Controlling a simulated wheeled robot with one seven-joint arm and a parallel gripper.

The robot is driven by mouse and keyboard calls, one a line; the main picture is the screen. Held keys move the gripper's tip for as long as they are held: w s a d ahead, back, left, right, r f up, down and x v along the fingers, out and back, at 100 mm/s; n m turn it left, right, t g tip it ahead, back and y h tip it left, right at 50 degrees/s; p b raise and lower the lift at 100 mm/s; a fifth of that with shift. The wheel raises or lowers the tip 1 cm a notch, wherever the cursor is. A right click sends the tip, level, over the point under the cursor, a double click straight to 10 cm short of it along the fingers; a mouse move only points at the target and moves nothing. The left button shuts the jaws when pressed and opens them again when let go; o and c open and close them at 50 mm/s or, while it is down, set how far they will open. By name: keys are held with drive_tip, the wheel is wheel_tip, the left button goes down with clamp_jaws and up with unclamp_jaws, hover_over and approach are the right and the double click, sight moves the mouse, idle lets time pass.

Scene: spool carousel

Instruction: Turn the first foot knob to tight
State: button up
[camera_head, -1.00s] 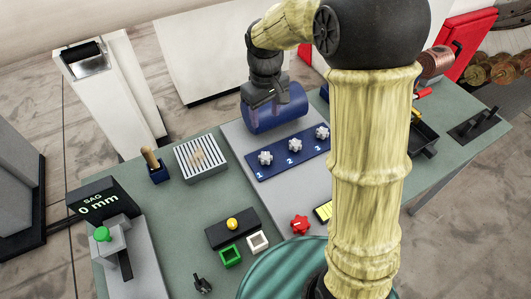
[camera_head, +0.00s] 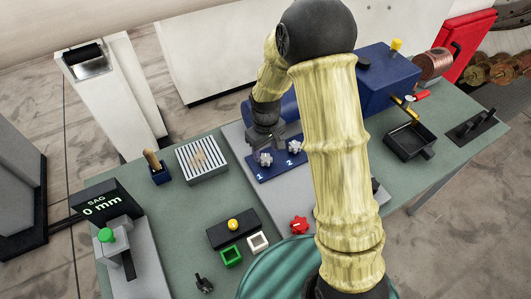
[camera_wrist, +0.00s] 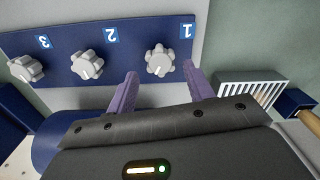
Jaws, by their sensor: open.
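The first foot knob (camera_wrist: 160,61), a light grey lobed knob, is on the blue panel (camera_wrist: 122,72) below the label 1. It also shows in the head view (camera_head: 265,159). My gripper (camera_wrist: 165,85) is open, with its purple fingers to either side of the knob's near edge in the wrist view. No finger clearly touches the knob. Knob 2 (camera_wrist: 87,64) and knob 3 (camera_wrist: 26,68) are beside it on the same panel. In the head view my arm hides knob 3.
A slotted grey box (camera_head: 202,158) and a small blue holder (camera_head: 158,173) stand left of the panel. A blue machine body (camera_head: 383,83) rises behind it. A gauge display (camera_head: 103,204) reads 0 mm.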

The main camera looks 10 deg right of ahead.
sight(266, 157)
drive_tip(key=shift+f, duration=1.6)
drive_tip(key=shift+c, duration=0.4)
drive_tip(key=c, duration=0.9)
